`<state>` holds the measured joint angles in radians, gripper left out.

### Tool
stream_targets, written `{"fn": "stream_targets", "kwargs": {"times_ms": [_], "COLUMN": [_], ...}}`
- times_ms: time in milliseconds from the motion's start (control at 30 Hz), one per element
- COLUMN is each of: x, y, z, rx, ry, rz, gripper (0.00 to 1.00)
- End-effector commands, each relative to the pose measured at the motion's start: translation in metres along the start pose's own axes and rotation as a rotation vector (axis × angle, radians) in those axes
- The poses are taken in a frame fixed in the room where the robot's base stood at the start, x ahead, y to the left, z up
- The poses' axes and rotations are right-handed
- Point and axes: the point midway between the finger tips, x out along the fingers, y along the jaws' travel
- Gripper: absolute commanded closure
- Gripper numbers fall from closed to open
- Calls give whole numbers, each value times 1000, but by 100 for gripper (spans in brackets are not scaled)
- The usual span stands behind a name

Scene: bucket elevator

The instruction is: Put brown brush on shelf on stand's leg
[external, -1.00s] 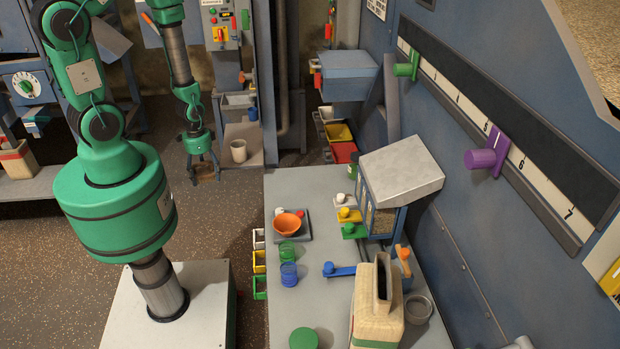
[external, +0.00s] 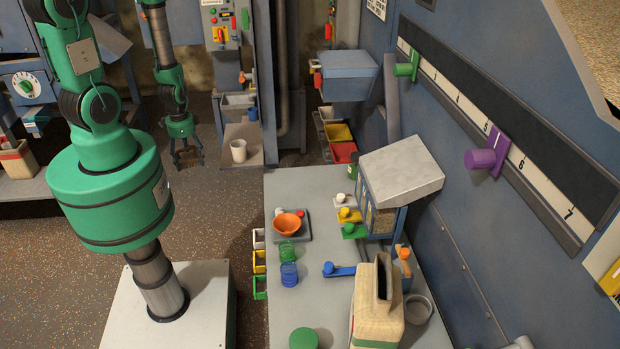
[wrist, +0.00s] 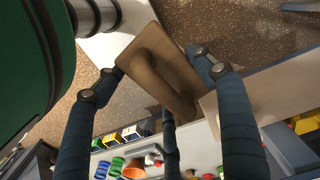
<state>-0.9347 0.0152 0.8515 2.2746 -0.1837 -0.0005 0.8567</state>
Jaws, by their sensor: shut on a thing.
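My gripper (external: 187,158) hangs in the air at the left of the external view, fingers pointing down. It is shut on the brown brush (wrist: 153,62), a tan block with a darker brown raised handle, seen between the fingers in the wrist view. In the external view the brush is a small brown shape, mostly hidden by the fingers. A small shelf (external: 243,131), low on the blue-grey upright beside the control panel, looks like the shelf on the stand's leg. It is right of my gripper, apart from it.
A white cup (external: 238,151) stands on that shelf. A small bin (external: 236,100) is above it. Speckled floor (external: 215,215) lies open between my base and the table.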

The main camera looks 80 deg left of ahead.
Motion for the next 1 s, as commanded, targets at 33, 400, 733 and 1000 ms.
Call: {"fn": "stream_targets", "kwargs": {"times_ms": [33,400,733,1000], "x": [-1,2,3,5], "y": [-5,-23,-33,-42], "z": [0,-8,-15,-22], "rx": [-23,-137,-203,-270], "ry": [-1,-1,0,1], "rz": [1,1,0,-1], "gripper": [61,61,61,61]}}
